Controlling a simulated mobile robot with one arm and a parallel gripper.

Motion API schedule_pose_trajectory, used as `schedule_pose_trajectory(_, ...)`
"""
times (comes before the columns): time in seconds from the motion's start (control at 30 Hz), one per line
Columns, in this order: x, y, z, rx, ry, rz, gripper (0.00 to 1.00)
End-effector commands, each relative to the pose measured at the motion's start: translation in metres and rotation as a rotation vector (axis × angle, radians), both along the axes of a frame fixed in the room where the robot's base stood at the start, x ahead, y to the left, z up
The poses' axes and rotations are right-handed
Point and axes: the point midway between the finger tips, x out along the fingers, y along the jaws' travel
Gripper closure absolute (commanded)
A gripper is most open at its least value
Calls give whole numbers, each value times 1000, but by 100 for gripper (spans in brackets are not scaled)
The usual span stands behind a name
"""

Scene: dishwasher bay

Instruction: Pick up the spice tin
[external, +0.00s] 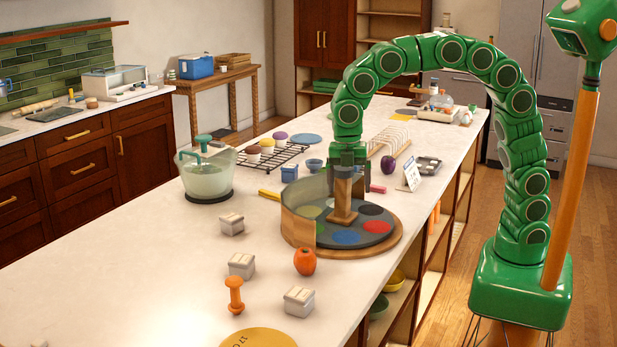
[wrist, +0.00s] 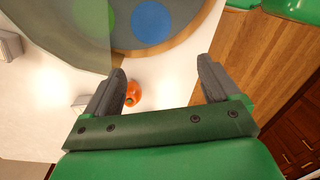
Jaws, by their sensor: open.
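I cannot surely tell which thing is the spice tin. Small pale lidded boxes stand on the counter in the external view: one left of the turntable (external: 231,223), one nearer (external: 241,265) and one at the front (external: 299,301). A small blue container (external: 288,173) stands behind the turntable. My gripper (external: 346,168) hangs over the round turntable (external: 290,238), by its brown upright post (external: 343,202). In the wrist view my gripper (wrist: 163,68) is open, its fingers wide apart with nothing between the tips. The turntable's coloured discs show at the top.
A clear curved screen (external: 299,212) edges the turntable's left side. A red-orange round fruit (external: 305,262) and an orange spool-like thing (external: 235,295) stand in front. A wire rack (external: 272,153) and mixer bowl (external: 206,178) stand behind left. The counter's left front is clear.

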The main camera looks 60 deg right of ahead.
Motion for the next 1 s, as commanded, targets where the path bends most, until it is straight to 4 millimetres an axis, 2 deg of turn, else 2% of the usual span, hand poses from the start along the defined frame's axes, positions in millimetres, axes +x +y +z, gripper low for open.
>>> schedule_pose_trajectory(0.03,5,18,-4,4,-2,65,11)
schedule_pose_trajectory(0.23,18,79,-18,19,-5,319,11)
schedule_pose_trajectory(0.43,23,142,-35,33,-10,575,11)
schedule_pose_trajectory(0.8,8,257,-74,56,-15,1042,11)
schedule_pose_trajectory(1.0,-3,296,-89,63,-18,1205,11)
